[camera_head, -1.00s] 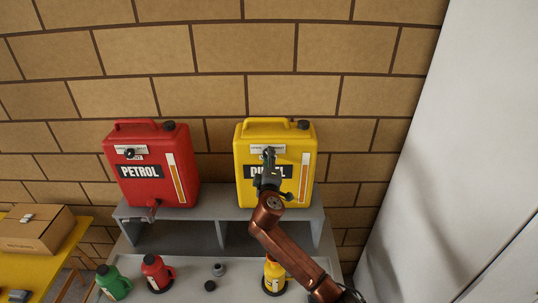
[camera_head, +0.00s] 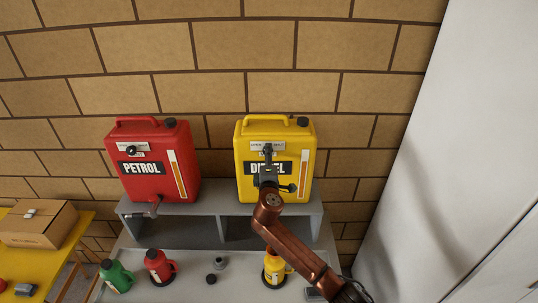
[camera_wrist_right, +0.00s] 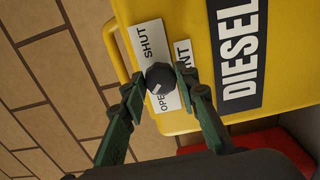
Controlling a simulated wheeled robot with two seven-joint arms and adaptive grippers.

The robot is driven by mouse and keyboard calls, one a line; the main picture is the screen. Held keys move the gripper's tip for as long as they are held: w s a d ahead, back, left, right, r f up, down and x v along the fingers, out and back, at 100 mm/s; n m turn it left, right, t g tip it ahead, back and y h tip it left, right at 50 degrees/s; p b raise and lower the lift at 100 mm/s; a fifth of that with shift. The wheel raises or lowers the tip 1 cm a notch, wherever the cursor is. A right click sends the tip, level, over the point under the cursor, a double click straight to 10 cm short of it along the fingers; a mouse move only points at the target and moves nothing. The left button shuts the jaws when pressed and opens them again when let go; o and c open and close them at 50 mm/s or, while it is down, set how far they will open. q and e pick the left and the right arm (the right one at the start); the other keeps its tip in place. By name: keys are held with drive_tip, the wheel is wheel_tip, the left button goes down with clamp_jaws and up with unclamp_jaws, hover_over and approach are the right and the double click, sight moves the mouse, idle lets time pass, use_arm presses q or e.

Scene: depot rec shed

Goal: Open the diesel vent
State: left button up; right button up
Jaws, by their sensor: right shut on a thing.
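The yellow diesel can (camera_head: 244,180) stands upright on a grey shelf unit against the brick wall. Its vent is a dark round knob (camera_wrist_right: 161,76) on a white label (camera_wrist_right: 148,40) marked OPEN and SHUT. My right gripper (camera_head: 268,153) is at the knob, above the DIESEL label. In the right wrist view its two fingers (camera_wrist_right: 158,85) are on either side of the knob and shut on it. A white mark on the knob lies towards the OPEN side. The gripper hides part of the can's front in the head view. My left gripper is not in view.
A red petrol can (camera_head: 150,187) with its own vent knob stands to the left. Green, red and yellow bottles and small dark pieces are on the grey surface below. A cardboard box (camera_head: 35,225) is on a yellow table. A pale panel (camera_head: 455,150) rises on the right.

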drive_tip(key=shift+f, duration=0.1)
drive_tip(key=o, duration=1.1)
drive_tip(key=shift+a, duration=0.1)
drive_tip(key=shift+c, duration=0.2)
drive_tip(key=shift+o, duration=0.4)
drive_tip(key=s, duration=1.2)
